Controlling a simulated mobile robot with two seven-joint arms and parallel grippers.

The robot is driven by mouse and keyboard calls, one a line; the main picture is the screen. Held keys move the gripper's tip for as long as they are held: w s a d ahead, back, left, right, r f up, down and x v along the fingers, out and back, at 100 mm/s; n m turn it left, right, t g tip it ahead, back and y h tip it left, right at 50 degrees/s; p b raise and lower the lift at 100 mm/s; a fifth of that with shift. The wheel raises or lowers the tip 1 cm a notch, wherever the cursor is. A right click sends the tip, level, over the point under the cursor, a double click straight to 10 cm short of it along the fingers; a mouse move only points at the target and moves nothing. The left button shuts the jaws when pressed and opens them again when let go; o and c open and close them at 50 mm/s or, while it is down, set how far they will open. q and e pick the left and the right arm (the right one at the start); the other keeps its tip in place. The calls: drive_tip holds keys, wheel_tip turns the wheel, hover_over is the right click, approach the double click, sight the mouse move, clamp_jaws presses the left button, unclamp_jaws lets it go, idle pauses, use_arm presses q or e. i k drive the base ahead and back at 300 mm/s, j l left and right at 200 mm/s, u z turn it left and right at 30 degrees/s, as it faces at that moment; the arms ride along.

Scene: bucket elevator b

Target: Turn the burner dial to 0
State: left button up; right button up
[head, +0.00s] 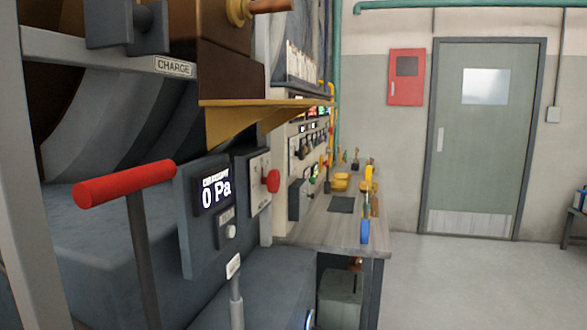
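I cannot tell for certain which control is the burner dial. A red knob (272,181) sits on a light plate on the side of the machine at centre-left; the marks on its plate are too small to read. Other small dials and switches line the control panel (302,150) behind it, seen at a steep angle, and their settings cannot be read. Neither of my grippers is in view.
A display (214,194) reads "0 Pa". A red-handled lever (125,184) and a yellow shelf (262,115) jut out near me. A workbench (325,230) with small items stands beyond. Floor (460,285) is clear on the right, before a grey-green door (485,140).

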sight(301, 153)
drive_tip(key=i+l+u, duration=0.4)
drive_tip(key=l, duration=0.2)
drive_tip(key=i+l+u, duration=0.2)
drive_tip(key=l, duration=0.2)
